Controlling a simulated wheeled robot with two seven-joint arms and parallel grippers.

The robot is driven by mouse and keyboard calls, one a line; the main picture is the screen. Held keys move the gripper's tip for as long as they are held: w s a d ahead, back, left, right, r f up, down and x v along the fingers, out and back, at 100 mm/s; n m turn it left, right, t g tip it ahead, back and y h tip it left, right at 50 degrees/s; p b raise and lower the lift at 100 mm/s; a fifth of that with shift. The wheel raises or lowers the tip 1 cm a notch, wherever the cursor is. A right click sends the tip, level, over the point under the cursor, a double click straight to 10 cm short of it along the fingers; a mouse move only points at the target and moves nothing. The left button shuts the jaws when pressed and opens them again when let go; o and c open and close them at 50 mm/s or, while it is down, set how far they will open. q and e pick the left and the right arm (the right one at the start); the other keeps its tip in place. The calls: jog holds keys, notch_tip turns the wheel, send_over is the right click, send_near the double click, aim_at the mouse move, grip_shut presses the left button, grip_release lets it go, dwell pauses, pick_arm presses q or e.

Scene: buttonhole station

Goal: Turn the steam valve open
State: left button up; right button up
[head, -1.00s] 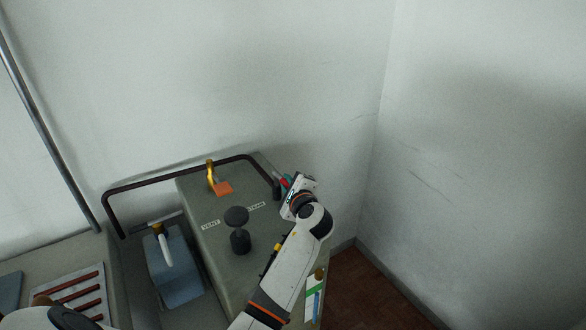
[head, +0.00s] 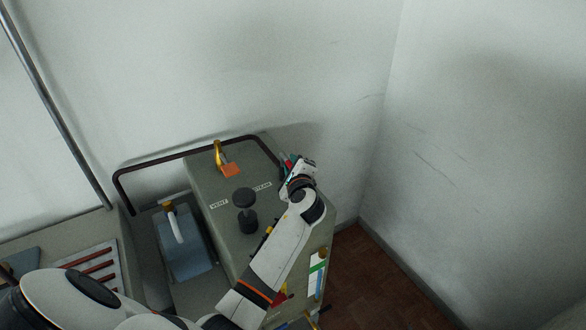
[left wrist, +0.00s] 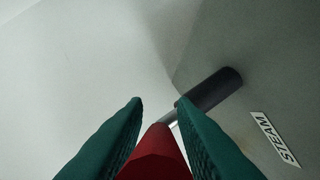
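The steam valve shows in the left wrist view as a dark cylinder (left wrist: 215,88) beside the STEAM label (left wrist: 274,138), with a thin metal rod running to a red handle (left wrist: 155,155). My left gripper's green fingers (left wrist: 157,104) stand on both sides of the red handle and look shut on it. The tip of the right finger hides part of the rod. In the head view the left gripper (head: 288,162) is at the far right edge of the grey machine (head: 205,170), and my wrist covers most of the valve. My right gripper is out of view.
A dark mushroom knob (head: 245,197) stands upright near the VENT label (head: 219,205). A dark rail (head: 165,159) runs along the back. Walls are close behind.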

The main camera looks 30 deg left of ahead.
pick_arm(q)
jog(key=b+v, duration=0.1)
jog(key=v, duration=1)
jog(key=shift+s+d+b, duration=0.25)
jog(key=shift+s+b, duration=0.05)
jog(key=shift+b, duration=0.1)
